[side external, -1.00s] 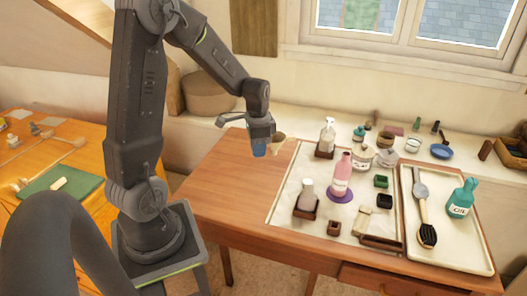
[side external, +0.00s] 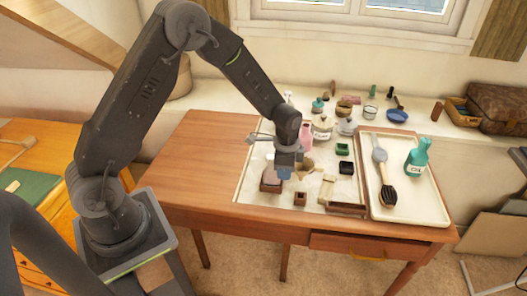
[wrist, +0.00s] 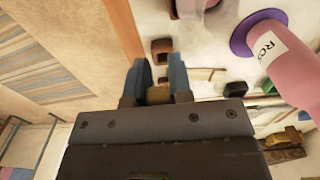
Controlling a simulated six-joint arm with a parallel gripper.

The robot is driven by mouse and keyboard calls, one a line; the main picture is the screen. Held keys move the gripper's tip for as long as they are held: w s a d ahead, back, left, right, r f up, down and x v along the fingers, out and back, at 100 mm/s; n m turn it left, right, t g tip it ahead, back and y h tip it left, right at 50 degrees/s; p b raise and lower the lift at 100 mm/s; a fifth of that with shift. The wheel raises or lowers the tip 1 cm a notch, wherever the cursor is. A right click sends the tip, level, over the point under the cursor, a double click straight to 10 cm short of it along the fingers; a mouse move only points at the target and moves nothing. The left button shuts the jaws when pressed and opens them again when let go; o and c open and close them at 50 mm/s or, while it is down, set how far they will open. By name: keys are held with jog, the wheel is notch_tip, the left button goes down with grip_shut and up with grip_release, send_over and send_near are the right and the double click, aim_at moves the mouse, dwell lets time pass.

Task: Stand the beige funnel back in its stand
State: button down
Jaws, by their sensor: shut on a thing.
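My gripper (side external: 285,173), with blue fingertips, is shut on the beige funnel (side external: 305,166) and holds it over the left part of the pale mat. The gripper hides part of the funnel. In the wrist view a tan piece of the funnel (wrist: 158,95) shows between the two fingers (wrist: 161,80). A small brown open block (side external: 300,198), which looks like a stand, is on the mat just in front of the gripper. It also shows beyond the fingertips in the wrist view (wrist: 161,46). I cannot tell for sure that it is the funnel's stand.
A bottle's brown holder (side external: 270,186) is close left of the gripper. A pink bottle (side external: 306,133) is behind it. Green (side external: 343,149) and black (side external: 346,168) blocks are to the right, and a tray (side external: 433,207) beyond. The table's left part (side external: 205,165) is clear.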

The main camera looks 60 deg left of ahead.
jog(key=shift+w+d+f, duration=0.1)
jog(key=shift+d+f, duration=0.1)
jog(key=shift+d, duration=0.15)
jog(key=shift+f, duration=2.3)
jog(key=shift+f, duration=0.1)
jog(key=shift+f, duration=0.5)
jog(key=shift+f, duration=0.2)
jog(key=shift+r, duration=1.55)
